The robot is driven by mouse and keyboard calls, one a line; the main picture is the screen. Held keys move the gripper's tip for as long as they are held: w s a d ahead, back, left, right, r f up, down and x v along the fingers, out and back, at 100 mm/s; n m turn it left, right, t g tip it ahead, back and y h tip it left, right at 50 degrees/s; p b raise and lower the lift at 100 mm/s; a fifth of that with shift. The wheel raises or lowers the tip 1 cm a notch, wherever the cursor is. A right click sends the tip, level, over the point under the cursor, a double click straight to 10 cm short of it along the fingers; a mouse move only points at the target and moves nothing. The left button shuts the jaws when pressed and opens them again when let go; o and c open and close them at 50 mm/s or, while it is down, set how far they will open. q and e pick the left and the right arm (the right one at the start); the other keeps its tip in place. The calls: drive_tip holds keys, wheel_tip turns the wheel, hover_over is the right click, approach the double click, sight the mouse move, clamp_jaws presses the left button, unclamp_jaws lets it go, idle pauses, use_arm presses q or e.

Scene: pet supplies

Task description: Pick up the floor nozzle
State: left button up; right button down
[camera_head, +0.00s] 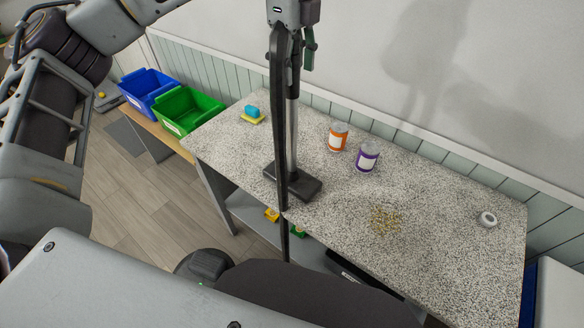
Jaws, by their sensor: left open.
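The floor nozzle (301,186) is a flat dark head resting on the speckled table (236,150), left of the two cans. A grey upright tube (292,120) rises from it. My left gripper (295,60) comes down from the top edge, its fingers apart near the upper end of this tube. Whether the fingers touch the tube cannot be told. A long black strip, perhaps a hose (279,140), hangs along the tube's left side, crosses in front of the nozzle and runs below the table edge. My right gripper is out of view.
An orange-labelled can (338,137) and a purple-labelled can (367,157) stand right of the nozzle. Crumbs (385,220) and a white roll (488,219) lie further right. A sponge (252,112) lies behind left. Blue (146,90) and green (188,110) bins stand beyond the left end.

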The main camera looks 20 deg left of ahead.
use_arm(q)
drive_tip(key=shift+f, duration=1.55)
drive_tip(key=shift+c, duration=0.4)
drive_tip(key=c, duration=1.1)
drive_tip(key=shift+r, duration=0.2)
drive_tip(key=shift+c, duration=0.2)
drive_tip(key=shift+r+b, duration=0.4)
drive_tip(key=shift+r, duration=4.5)
drive_tip(key=shift+f, duration=0.2)
